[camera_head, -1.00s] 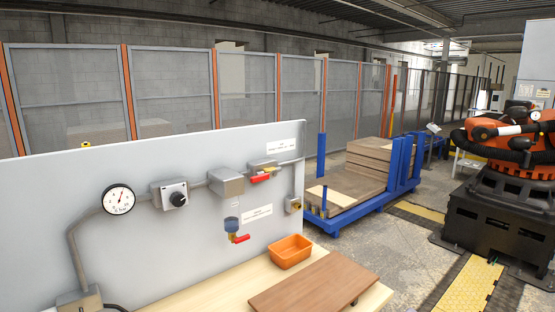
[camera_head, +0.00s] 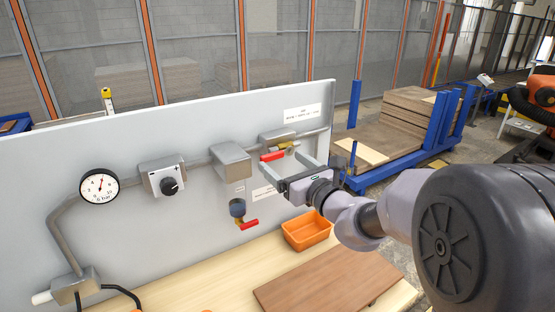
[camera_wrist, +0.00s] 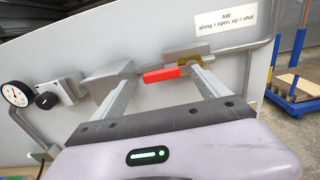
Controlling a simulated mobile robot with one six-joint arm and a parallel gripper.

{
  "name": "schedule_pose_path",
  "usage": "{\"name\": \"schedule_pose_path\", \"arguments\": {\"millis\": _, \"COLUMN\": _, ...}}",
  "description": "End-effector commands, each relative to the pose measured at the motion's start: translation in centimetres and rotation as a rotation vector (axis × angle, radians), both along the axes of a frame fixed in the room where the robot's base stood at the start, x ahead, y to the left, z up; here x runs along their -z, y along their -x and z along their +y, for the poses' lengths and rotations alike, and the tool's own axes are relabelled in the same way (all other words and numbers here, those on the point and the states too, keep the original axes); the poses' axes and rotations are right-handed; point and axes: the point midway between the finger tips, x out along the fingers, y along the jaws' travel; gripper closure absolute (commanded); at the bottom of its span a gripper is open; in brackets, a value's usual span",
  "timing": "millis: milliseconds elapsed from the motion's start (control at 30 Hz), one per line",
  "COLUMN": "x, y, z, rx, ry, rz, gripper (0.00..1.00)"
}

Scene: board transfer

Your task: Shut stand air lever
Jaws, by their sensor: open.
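The air lever (camera_head: 272,156) is a red handle on a brass valve (camera_head: 288,145), high at the right end of the grey panel. It lies along the pipe, pointing left. In the wrist view the red lever (camera_wrist: 161,74) shows between my two fingers, with the brass valve (camera_wrist: 194,53) behind the right fingertip. My gripper (camera_head: 281,163) is open and empty, reaching toward the panel from the right. I cannot tell how far the fingertips are from the lever. The label (camera_wrist: 228,21) above reads "AIR, along = open, up = shut".
A gauge (camera_head: 99,187) and a black knob (camera_head: 169,186) are to the left. An orange bin (camera_head: 306,230) and a brown board (camera_head: 328,278) lie on the bench below.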

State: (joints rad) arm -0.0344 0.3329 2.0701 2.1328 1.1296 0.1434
Motion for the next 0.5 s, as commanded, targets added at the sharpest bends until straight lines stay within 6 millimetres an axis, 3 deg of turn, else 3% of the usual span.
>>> {"name": "schedule_pose_path", "arguments": {"millis": 200, "x": 0.0, "y": -2.6, "z": 1.9, "rx": -0.002, "ry": 0.001, "rz": 0.0, "gripper": 0.15}}
{"name": "schedule_pose_path", "arguments": {"millis": 500, "x": 0.0, "y": -3.2, "z": 2.2, "rx": 0.0, "ry": 0.0, "rz": 0.0, "gripper": 0.15}}
